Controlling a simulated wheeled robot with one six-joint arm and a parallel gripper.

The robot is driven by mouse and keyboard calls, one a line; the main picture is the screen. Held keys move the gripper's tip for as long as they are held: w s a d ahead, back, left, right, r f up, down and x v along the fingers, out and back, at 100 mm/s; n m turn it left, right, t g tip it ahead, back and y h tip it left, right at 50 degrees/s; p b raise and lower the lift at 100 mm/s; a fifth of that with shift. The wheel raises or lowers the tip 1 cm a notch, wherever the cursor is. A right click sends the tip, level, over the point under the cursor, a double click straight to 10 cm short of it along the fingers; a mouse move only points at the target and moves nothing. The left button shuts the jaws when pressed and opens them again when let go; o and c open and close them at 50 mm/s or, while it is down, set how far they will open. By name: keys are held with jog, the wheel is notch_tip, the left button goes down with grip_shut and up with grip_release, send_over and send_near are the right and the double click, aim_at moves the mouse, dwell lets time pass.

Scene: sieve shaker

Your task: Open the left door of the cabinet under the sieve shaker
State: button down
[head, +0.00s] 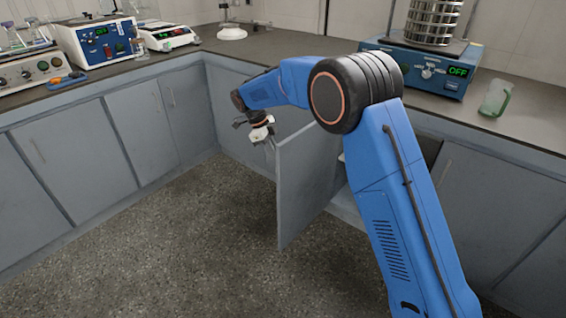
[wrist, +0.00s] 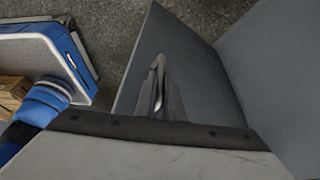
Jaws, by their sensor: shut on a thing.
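The left cabinet door (head: 303,180), a flat grey-blue panel, stands swung well out from the cabinet front below the sieve shaker (head: 415,65). My gripper (head: 268,142) is at the door's free edge, near its top. In the wrist view my gripper (wrist: 158,88) is shut on the door's handle, against the face of the door (wrist: 190,65). The fingers hide most of the handle. The cabinet opening behind the door shows only in part, because my arm covers much of it.
Closed cabinet doors (head: 140,120) line the left side. The speckled floor (head: 190,240) is clear left of the open door. Another closed door (head: 490,205) is at the right.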

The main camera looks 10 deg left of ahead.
jog(key=shift+w+a, duration=0.15)
jog(key=shift+a, duration=0.05)
jog(key=c, duration=1.9)
grip_release()
jog(key=shift+o, duration=0.2)
jog(key=shift+r, duration=0.1)
jog(key=v, duration=1.7)
jog(key=shift+r, duration=0.2)
